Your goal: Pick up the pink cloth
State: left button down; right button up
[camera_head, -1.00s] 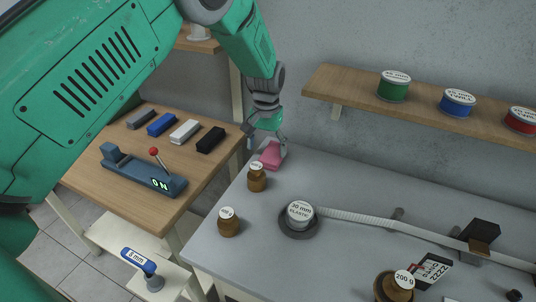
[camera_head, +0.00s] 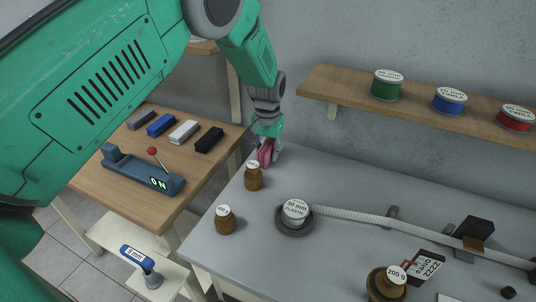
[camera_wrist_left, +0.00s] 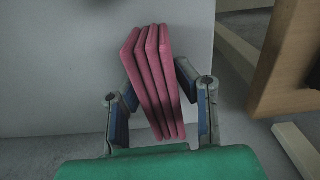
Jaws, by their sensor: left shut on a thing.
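The pink cloth (camera_head: 266,151) is at the back left corner of the grey table in the head view. In the left wrist view the cloth (camera_wrist_left: 155,80) is a folded stack of several layers, standing on edge and slightly tilted between the fingers. My left gripper (camera_head: 264,153) is shut on the cloth, with the blue-padded fingers (camera_wrist_left: 160,118) on either side of it. The head view does not clearly show whether the cloth touches the table. My right gripper is not in view.
Brown weights (camera_head: 253,177) (camera_head: 225,220) stand near the cloth on the grey table (camera_head: 340,260). An elastic roll (camera_head: 296,212) feeds a white strip rightward. A wooden table (camera_head: 150,210) with a lever box (camera_head: 140,172) is at left. A shelf (camera_head: 345,97) holds spools.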

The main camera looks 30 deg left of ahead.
aim_at(268, 144)
pick_arm(q)
jog(key=shift+s+d+f, duration=0.1)
jog(key=shift+d+f, duration=0.1)
jog(key=shift+d, duration=0.3)
jog(key=shift+d+r, duration=0.15)
jog(key=shift+r, duration=0.15)
jog(key=r, duration=0.6)
jog(key=a+r, duration=0.1)
jog(key=r, duration=0.2)
jog(key=shift+r, duration=0.15)
jog(key=c, duration=2.3)
grip_release()
jog(key=shift+d+r, duration=0.2)
jog(key=shift+d, duration=0.2)
